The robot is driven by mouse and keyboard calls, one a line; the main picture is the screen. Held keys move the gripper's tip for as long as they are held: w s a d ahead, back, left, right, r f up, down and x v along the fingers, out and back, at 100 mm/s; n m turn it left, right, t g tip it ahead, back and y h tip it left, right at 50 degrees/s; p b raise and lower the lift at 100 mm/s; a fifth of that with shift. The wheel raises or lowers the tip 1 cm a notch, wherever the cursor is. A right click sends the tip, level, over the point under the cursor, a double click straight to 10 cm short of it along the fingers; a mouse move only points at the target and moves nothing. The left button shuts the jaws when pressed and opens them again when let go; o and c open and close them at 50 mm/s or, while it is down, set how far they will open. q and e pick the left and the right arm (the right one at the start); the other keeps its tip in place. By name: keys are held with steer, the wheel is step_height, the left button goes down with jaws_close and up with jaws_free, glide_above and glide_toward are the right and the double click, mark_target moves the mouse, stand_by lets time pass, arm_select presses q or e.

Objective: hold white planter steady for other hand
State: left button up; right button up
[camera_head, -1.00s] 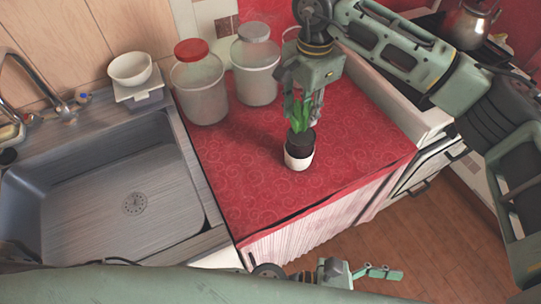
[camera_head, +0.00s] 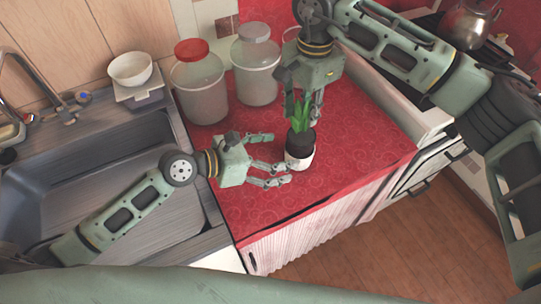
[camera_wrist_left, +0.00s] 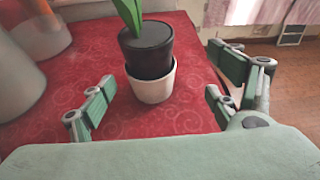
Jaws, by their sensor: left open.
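The white planter (camera_head: 298,163) stands upright on the red counter near its front edge. A black pot (camera_head: 300,139) with a green plant (camera_head: 299,115) sits partly inside it, its upper part above the rim. The left wrist view shows the planter (camera_wrist_left: 152,88) and the black pot (camera_wrist_left: 147,52) between my left fingers. My left gripper (camera_head: 277,160) is open at the planter's left side, low over the counter, with no clear contact. My right gripper (camera_head: 304,100) points down behind the plant leaves; its fingertips are partly hidden, so its grip is unclear.
A red-lidded jar (camera_head: 199,85) and a grey-lidded jar (camera_head: 255,66) stand at the back left of the red counter (camera_head: 361,150). The sink (camera_head: 120,150) lies left, under my left arm. A kettle (camera_head: 469,24) is at the back right. The counter right of the planter is clear.

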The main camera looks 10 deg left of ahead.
mark_target(294, 154)
arm_select(q)
steer(key=shift+w+a+f+y, duration=0.1)
steer(key=shift+a+f+y, duration=0.15)
steer(key=shift+f, duration=0.35)
steer(key=shift+w+a+f+y, duration=0.15)
steer(key=shift+a+f, duration=0.2)
steer(key=shift+f, duration=0.25)
steer(key=shift+w+d+f, duration=0.15)
steer(key=shift+w+f, duration=0.05)
steer(key=shift+f, duration=0.05)
steer(key=x, duration=0.7)
steer(key=shift+r, duration=0.1)
steer(key=c, duration=1.3)
